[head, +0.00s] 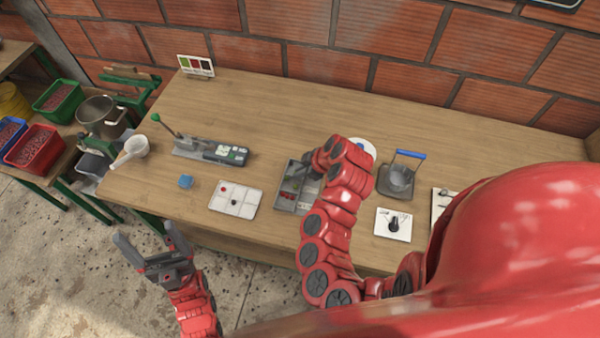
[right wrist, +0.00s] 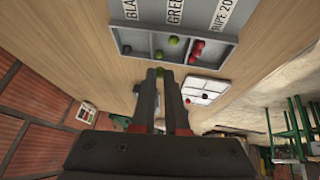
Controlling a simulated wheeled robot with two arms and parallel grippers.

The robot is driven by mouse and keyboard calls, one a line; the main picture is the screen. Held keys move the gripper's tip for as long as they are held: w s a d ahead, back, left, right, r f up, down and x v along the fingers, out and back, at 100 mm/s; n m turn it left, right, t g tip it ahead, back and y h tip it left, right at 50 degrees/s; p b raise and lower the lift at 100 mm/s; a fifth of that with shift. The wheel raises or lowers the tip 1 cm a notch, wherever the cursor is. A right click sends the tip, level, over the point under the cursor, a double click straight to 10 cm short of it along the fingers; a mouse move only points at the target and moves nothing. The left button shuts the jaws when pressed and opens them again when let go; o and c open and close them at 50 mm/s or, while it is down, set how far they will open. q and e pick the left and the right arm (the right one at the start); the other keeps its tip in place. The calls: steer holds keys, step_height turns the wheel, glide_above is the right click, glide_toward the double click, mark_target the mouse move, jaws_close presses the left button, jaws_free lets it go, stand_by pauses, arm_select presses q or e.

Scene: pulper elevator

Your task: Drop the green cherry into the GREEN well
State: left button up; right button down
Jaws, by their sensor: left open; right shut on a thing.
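My right gripper (right wrist: 164,76) is shut on a small green cherry (right wrist: 160,71) at its fingertips. A grey divided tray (right wrist: 126,33) lies beyond the fingertips, with labels partly reading "BLA", "GREE" and "RIPE 20". It holds loose green cherries (right wrist: 173,40) and red cherries (right wrist: 197,48). A white tray with wells (head: 247,211) lies left of the grey tray (head: 281,203). A red cherry (head: 223,190) and a dark cherry (head: 234,202) sit in separate wells. My left gripper (head: 146,236) is open and empty, off the table's front edge.
A blue-handled device (head: 398,180) and a white card (head: 393,225) are at right. The back middle is clear.

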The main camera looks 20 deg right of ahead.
mark_target(301, 185)
step_height(301, 185, down, 5)
steer(key=shift+d+r+b, duration=0.1)
steer(key=shift+r+b, duration=0.1)
steer(key=shift+b, duration=0.75)
steer(key=c, duration=0.9)
jaws_free()
steer(key=shift+o, duration=0.2)
